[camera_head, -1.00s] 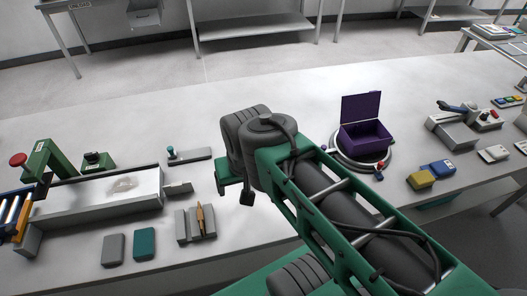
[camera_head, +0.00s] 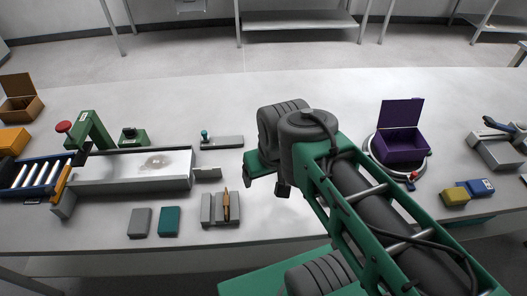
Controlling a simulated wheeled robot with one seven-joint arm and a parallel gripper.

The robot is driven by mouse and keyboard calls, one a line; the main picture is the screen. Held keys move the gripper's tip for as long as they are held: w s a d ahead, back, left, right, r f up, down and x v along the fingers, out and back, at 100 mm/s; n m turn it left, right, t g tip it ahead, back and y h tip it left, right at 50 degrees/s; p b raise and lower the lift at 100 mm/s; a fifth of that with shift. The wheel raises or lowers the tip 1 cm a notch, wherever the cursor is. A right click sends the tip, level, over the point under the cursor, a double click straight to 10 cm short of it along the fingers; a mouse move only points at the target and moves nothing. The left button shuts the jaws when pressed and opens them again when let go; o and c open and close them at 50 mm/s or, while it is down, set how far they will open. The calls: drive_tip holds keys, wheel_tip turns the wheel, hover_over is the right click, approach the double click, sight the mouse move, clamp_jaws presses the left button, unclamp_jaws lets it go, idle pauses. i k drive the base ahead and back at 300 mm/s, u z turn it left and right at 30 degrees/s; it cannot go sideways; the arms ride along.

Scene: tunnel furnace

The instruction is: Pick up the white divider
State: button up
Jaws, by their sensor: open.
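I cannot make out a white divider for certain in the head view. A light grey slotted holder (camera_head: 208,211) stands near the front of the table with a thin brown piece (camera_head: 227,205) upright in it. Whether one of its pale upright parts is a divider is too small to tell. My gripper (camera_head: 282,190) hangs above the table at the end of my arm, to the right of the holder and apart from it. It is open, its fingers mostly hidden by my wrist. Nothing shows in it.
A grey and a teal block (camera_head: 168,221) lie left of the holder. Behind them is the furnace with its pale trough (camera_head: 130,185) and rollers. An open purple box (camera_head: 402,146) stands on a round base at right, near yellow and blue blocks (camera_head: 481,187). The table's back middle is clear.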

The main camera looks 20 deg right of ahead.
sight(203, 172)
drive_tip(key=u, duration=0.3)
drive_tip(key=k, duration=1.1)
drive_tip(key=u, duration=1.25)
drive_tip(key=i, duration=1.45)
drive_tip(key=z, duration=0.9)
